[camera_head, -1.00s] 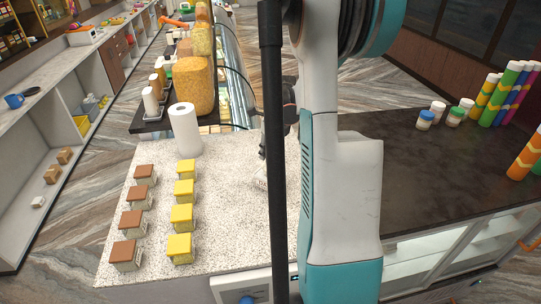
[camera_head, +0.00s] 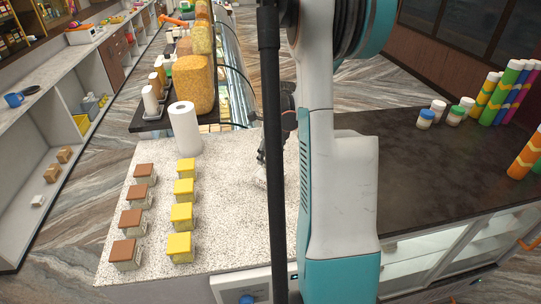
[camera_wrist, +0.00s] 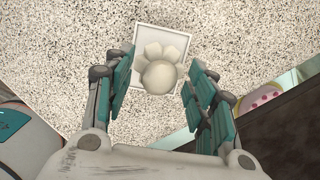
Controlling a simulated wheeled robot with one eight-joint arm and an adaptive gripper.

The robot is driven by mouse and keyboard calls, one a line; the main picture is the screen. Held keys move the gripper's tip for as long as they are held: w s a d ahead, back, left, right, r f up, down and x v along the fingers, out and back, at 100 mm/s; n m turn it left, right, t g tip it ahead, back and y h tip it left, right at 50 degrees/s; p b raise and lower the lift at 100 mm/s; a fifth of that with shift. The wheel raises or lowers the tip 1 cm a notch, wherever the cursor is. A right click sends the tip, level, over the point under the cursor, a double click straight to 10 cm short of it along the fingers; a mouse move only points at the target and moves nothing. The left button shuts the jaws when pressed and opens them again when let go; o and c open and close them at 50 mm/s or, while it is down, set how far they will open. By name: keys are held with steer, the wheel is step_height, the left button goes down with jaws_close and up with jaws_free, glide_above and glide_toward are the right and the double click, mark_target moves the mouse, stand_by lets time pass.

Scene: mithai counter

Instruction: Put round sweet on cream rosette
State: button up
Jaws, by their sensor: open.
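In the wrist view, a pale round sweet (camera_wrist: 159,77) sits over the petals of a cream rosette (camera_wrist: 152,51), overlapping its near side. It appears to rest on the rosette, though the contact is hidden. The rosette is on a square white plate (camera_wrist: 145,28) on the speckled counter. My gripper (camera_wrist: 158,64) is open, with one finger on each side of the sweet and a visible gap to each. In the head view my gripper (camera_head: 262,160) is low over the counter, partly hidden by a black pole and my arm.
Yellow-topped boxes (camera_head: 181,214) and brown-topped boxes (camera_head: 131,219) stand in two rows on the speckled counter (camera_head: 228,225). A white paper roll (camera_head: 185,129) stands behind them. Small jars (camera_head: 425,119) and colourful tubes (camera_head: 507,92) are on the dark counter at right.

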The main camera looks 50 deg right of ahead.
mark_target(274, 159)
step_height(274, 159, up, 12)
steer(key=s, duration=0.1)
steer(key=shift+s+b, duration=0.35)
steer(key=shift+s, duration=0.05)
